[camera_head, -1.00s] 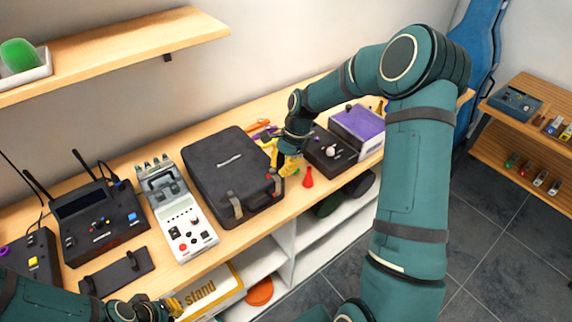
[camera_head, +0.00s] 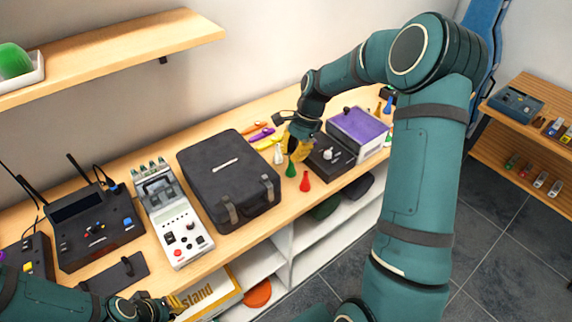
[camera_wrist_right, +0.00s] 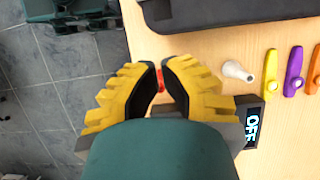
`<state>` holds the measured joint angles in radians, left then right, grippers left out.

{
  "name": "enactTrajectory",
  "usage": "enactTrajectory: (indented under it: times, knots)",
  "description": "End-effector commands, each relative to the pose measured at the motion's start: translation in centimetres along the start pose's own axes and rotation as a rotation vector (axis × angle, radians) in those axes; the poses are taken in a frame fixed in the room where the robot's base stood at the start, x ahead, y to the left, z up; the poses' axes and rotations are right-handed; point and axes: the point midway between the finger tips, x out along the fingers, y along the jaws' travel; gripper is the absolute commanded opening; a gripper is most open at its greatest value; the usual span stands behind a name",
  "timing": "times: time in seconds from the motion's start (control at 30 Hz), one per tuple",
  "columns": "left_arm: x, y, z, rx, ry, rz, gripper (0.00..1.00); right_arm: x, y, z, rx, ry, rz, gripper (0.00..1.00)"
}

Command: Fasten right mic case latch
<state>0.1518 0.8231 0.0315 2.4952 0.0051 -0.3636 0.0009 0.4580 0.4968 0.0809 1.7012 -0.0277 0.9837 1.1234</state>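The black mic case (camera_head: 225,165) lies closed on the wooden counter; its dark edge also shows at the top of the right wrist view (camera_wrist_right: 215,12). The right latch (camera_head: 268,188) and the left latch (camera_head: 230,213) both lie against its front edge; whether they are hooked is too small to tell. My right gripper (camera_head: 293,148) is above the counter, right of the case and apart from it.
A red pawn (camera_head: 305,182) and a green pawn (camera_head: 291,168) stand right of the case. A dark box (camera_head: 328,166) and a purple-topped box (camera_head: 357,130) are farther right. A white device (camera_head: 178,225) stands close left of the case.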

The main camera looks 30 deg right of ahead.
Motion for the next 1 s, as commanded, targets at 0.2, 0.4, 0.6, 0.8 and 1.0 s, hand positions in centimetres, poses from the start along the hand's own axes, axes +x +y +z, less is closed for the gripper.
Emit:
enactTrajectory:
  times: [0.2,0.4,0.6,0.8,1.0]
  knots:
    - [-0.1,-0.1,0.0,-0.002,0.0,-0.001,0.0,-3.8,-0.1,0.0,0.0,0.001,-0.002,0.0]
    - [-0.1,0.0,0.0,-0.001,0.0,-0.001,0.0,-5.2,0.0,0.0,0.0,-0.001,0.001,0.0]
    - [-0.1,0.0,0.0,-0.002,0.0,-0.001,0.0,-5.3,0.0,0.0,0.0,-0.001,0.001,0.0]
    - [-0.1,0.0,0.0,-0.002,0.0,-0.001,0.0,-5.3,0.0,0.0,0.0,-0.001,0.001,0.0]
    - [-0.1,0.0,0.0,-0.002,0.0,-0.001,0.0,-5.3,0.0,0.0,0.0,-0.001,0.001,0.0]
